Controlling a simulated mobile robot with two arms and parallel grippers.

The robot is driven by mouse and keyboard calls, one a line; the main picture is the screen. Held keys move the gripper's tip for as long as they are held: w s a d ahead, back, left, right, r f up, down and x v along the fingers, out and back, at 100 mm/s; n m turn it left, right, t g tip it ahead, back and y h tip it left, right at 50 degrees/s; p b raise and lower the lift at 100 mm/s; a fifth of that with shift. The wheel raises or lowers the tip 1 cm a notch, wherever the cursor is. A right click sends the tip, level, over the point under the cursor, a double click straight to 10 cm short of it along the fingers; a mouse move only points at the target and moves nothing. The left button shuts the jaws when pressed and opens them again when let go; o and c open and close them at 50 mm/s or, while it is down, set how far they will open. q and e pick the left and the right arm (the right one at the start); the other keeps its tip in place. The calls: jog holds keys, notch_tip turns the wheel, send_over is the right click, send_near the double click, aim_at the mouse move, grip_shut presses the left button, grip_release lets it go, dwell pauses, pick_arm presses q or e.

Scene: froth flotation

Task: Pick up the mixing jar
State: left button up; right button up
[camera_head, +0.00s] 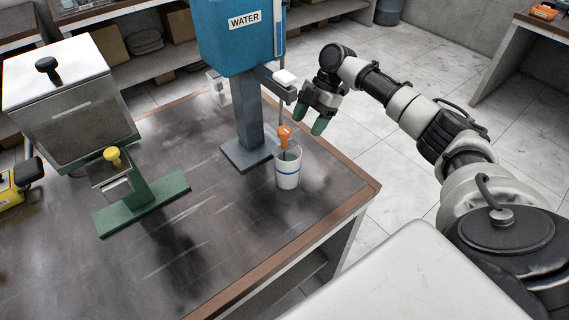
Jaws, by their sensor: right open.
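The mixing jar (288,172) looks like a white cup with a blue band. It stands upright on the dark table near its right edge, just below the water dispenser's orange-tipped outlet (284,131). My right gripper (310,125) has green fingertips and is open and empty. It hangs above and to the right of the jar, apart from it, close to the dispenser's side arm. My left gripper is not in view.
The blue tank labelled WATER (239,35) stands on a grey post (250,120) beside the jar. A metal hopper (70,105) and a green stand (142,200) are on the left. The table's front middle (200,255) is clear.

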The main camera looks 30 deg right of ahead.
aim_at(285, 128)
jog(key=a, duration=0.3)
jog(key=shift+s+r+p, duration=0.2)
jog(key=shift+p, duration=0.1)
jog(key=shift+s+a, duration=0.1)
jog(key=shift+a, duration=0.55)
jog(key=a+p, duration=0.2)
jog(key=a, duration=0.2)
jog(key=shift+s+a+f, duration=0.1)
jog(key=shift+a+f, duration=0.05)
jog(key=shift+a+f+p, duration=0.2)
jog(key=shift+f+p, duration=0.1)
jog(key=shift+f, duration=0.15)
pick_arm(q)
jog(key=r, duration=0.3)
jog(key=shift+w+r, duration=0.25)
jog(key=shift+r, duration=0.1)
pick_arm(e)
jog(key=shift+d, duration=0.1)
jog(key=shift+f, duration=0.1)
jog(key=shift+c, duration=1.3)
grip_shut()
